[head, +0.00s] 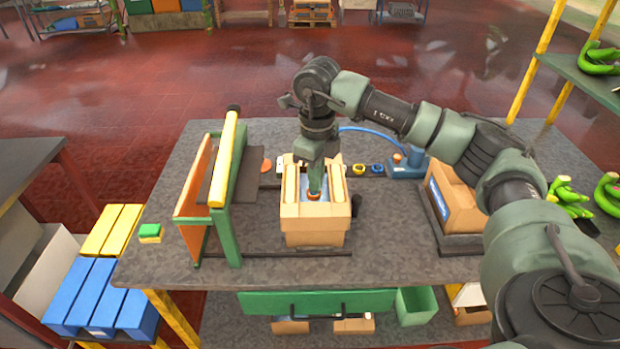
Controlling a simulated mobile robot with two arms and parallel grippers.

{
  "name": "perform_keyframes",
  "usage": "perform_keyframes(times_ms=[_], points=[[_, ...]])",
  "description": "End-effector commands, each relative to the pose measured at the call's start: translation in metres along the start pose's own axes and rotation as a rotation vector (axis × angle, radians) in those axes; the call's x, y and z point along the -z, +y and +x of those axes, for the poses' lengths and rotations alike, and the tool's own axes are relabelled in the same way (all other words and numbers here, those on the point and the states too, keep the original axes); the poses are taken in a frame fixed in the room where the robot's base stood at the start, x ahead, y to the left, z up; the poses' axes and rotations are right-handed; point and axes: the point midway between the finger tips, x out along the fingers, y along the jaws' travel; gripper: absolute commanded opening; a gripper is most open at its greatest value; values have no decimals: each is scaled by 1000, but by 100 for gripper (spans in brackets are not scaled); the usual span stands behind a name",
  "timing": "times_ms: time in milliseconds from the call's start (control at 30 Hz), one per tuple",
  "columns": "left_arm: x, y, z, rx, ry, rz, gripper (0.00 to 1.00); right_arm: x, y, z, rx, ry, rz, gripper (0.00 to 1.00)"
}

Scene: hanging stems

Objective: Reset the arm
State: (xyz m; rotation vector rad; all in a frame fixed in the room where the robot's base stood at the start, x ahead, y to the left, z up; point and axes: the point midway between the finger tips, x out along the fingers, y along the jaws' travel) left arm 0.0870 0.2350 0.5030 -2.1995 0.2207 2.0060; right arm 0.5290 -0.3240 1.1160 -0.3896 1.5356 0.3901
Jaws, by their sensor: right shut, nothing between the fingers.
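My right arm reaches in from the right and bends down over the grey worktable (400,250). My right gripper (314,192) points straight down into an open cardboard box (312,231) at the middle of the table. Its fingers are shut and hold nothing. The box has its flaps up and something blue inside, partly hidden by the gripper. A small orange-brown piece shows at the fingertips; I cannot tell whether they touch it. My left gripper is not in view.
A green frame with a yellow bar (228,160) stands just left of the box. A second cardboard box (455,199) sits in a dark tray at right. Green bananas (607,192) are at far right. The table's front is mostly clear.

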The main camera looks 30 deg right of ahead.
Motion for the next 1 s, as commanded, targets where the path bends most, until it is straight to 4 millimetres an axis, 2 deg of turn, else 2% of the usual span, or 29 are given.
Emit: perform_keyframes(times_ms=[33, 133, 633, 733, 767, 867, 967, 1000], points=[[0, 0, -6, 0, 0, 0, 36, 0, 0, -8, 0, -1, 0, 0], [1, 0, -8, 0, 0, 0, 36, 0, 0, -13, 0, 0, 0, 0], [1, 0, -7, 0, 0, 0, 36, 0, 0, -12, 0, 0, 0, 0], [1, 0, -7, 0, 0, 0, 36, -5, 8, -8, -22, -17, -13, 0], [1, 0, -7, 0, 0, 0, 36, -8, 15, -5, -38, -29, -23, 0], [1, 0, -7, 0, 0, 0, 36, -29, 52, 7, -136, -110, -70, 0], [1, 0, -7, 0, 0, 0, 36, -57, 115, 17, -309, -240, -123, 0], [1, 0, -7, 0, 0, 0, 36, -68, 144, 16, -394, -302, -137, 0]])
